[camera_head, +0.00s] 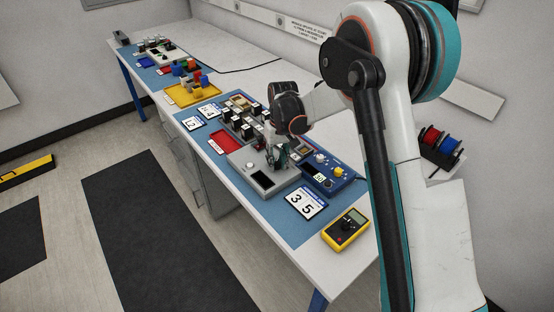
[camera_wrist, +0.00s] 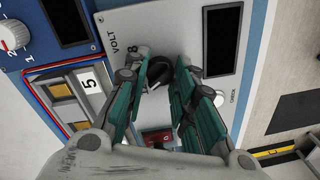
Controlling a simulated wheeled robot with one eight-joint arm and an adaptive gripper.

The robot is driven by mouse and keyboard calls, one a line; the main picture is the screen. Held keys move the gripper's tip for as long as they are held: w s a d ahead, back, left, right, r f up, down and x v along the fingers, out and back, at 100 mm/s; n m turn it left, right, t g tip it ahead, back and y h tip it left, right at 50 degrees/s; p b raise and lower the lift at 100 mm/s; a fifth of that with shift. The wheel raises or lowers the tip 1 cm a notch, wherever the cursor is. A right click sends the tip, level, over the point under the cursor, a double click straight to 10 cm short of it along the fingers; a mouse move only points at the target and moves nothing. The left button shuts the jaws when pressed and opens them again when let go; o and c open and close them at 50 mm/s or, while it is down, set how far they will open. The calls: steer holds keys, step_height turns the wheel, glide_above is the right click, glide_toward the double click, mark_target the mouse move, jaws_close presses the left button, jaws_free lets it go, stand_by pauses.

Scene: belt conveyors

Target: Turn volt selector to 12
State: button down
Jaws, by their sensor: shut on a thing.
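The volt selector is a black knob (camera_wrist: 187,70) on a grey panel (camera_wrist: 175,12), beside the printed word VOLT and a number that looks like 8. The rest of its scale is hidden behind my fingers. My gripper (camera_wrist: 168,70) has its teal fingers on either side of the knob and is shut on it. In the head view my gripper (camera_head: 277,156) is over the grey box (camera_head: 245,158), and the knob is hidden there. A dark display (camera_wrist: 221,42) on the panel shows no readable value.
A blue device (camera_head: 335,183) with knobs stands right of the grey box. A number card (camera_head: 306,203) and a yellow multimeter (camera_head: 346,229) lie nearer the bench end. Black modules (camera_head: 238,122) crowd behind the box. A yellow tray (camera_head: 190,96) is farther back.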

mark_target(279, 162)
steer(key=shift+n, duration=1)
steer(key=c, duration=2.4)
jaws_free()
steer(key=c, duration=1.3)
jaws_free()
steer(key=shift+r, duration=0.1)
step_height(279, 162, up, 12)
steer(key=shift+w+d, duration=0.15)
steer(key=shift+d, duration=0.2)
